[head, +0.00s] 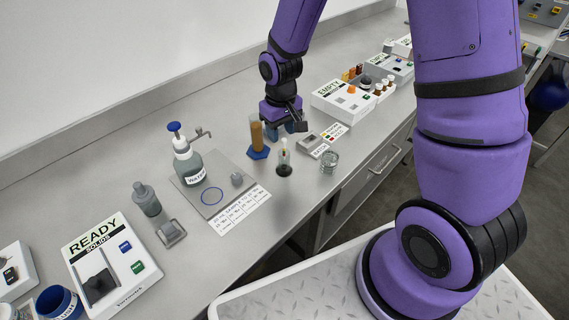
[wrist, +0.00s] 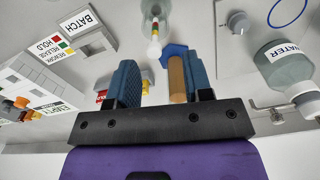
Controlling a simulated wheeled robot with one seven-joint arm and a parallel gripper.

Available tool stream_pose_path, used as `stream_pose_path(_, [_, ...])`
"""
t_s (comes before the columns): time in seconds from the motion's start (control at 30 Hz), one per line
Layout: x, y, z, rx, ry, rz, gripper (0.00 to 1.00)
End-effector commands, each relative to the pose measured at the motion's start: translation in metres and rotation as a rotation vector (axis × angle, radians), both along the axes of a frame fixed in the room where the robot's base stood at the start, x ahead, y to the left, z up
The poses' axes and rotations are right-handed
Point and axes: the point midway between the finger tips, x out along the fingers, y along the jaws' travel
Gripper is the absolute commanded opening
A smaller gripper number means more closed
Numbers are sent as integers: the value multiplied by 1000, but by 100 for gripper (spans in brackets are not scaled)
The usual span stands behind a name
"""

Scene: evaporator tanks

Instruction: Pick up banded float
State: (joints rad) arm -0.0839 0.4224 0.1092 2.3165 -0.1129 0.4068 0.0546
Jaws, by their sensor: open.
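A slim white float with coloured bands, which I take to be the banded float (head: 284,150), stands in a clear glass tube (head: 284,168) with a dark base. In the wrist view the float (wrist: 155,42) shows a yellow part and a small red mark, beyond the fingertips. My gripper (head: 287,127) is open above the counter, behind the tube in the head view. Its two blue fingers (wrist: 160,78) are apart with no object clearly held between them. The float's lower part is hard to make out.
An amber-filled cylinder (head: 257,135) on a blue hexagonal foot stands close left of the tube, near one finger in the wrist view. A glass beaker (head: 329,162) stands to the right, a water bottle (head: 187,160) to the left. A BATCH box (head: 312,145) sits behind.

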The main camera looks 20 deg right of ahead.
Motion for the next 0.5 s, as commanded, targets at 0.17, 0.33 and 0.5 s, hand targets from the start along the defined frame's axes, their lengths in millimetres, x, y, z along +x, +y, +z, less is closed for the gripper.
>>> stream_pose_path(0.17, [-3,-4,-18,-1,4,0,46])
stream_pose_path(0.33, [-4,-7,-41,-1,3,0,46])
stream_pose_path(0.5, [-4,-7,-51,0,1,0,46])
